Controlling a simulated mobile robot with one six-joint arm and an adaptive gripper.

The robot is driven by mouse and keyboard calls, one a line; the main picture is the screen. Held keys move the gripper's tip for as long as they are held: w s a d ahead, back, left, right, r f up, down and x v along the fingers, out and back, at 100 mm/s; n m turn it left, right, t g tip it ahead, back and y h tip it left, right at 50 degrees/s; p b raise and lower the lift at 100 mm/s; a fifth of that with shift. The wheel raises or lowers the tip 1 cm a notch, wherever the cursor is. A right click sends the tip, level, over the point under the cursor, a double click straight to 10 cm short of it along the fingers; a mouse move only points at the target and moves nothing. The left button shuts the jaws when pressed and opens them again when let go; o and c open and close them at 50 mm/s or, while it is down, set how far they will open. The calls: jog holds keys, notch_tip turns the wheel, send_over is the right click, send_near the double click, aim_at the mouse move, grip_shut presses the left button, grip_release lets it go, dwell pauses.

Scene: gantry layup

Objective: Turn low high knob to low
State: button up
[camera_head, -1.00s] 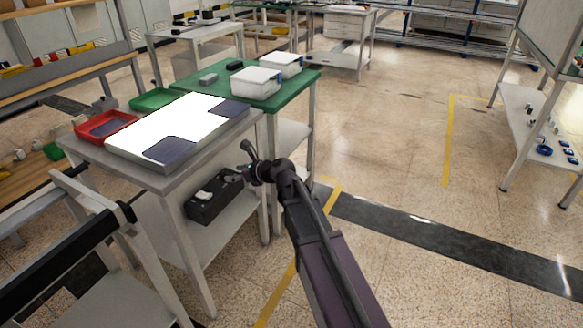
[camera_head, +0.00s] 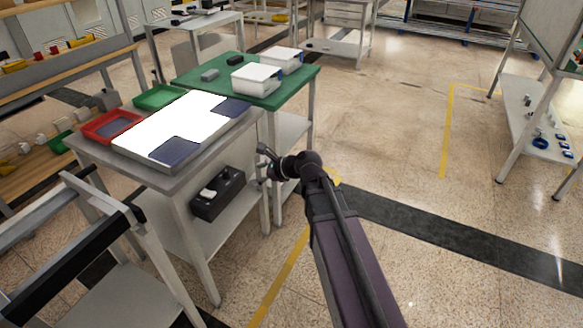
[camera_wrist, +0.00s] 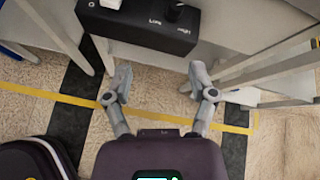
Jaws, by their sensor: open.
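A black box (camera_head: 222,203) stands on the lower shelf of the grey workbench, with a light switch part on its top. In the wrist view the box (camera_wrist: 135,27) is at the top of the picture, with a black knob (camera_wrist: 173,11) and small white lettering too small to read surely. A pale part (camera_wrist: 110,3) sits left of the knob. My gripper (camera_wrist: 157,80) is open and empty, its two fingers apart, short of the box. In the head view my gripper (camera_head: 264,160) is to the right of the box, beside the bench's right legs.
The bench top (camera_head: 92,146) overhangs the box. It carries a bright panel (camera_head: 180,125) and a red tray (camera_head: 110,126). A green-topped table (camera_head: 215,90) with white bins adjoins behind. Bench legs (camera_head: 264,190) stand near my gripper. The floor to the right is clear.

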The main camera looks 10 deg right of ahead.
jog(key=s+d+r+n+g+h+p, duration=0.5)
jog(key=s+d+r+n+p, duration=0.3)
jog(key=s+n+p, duration=0.3)
jog(key=n+h+p, duration=0.1)
jog(key=n+p, duration=0.3)
jog(key=n, duration=0.1)
jog(key=shift+s+h+p, duration=0.15)
jog(key=shift+h+p, duration=0.15)
jog(key=shift+p, duration=0.1)
dwell(0.6)
jog(key=s+d+n+g+h, duration=0.1)
jog(key=s+d+n+h, duration=0.2)
jog(key=s+d+n, duration=0.1)
jog(key=shift+s+d+f+n+g, duration=0.25)
jog(key=shift+d+f+n+g, duration=0.15)
jog(key=shift+n, duration=0.4)
jog(key=shift+c, duration=0.2)
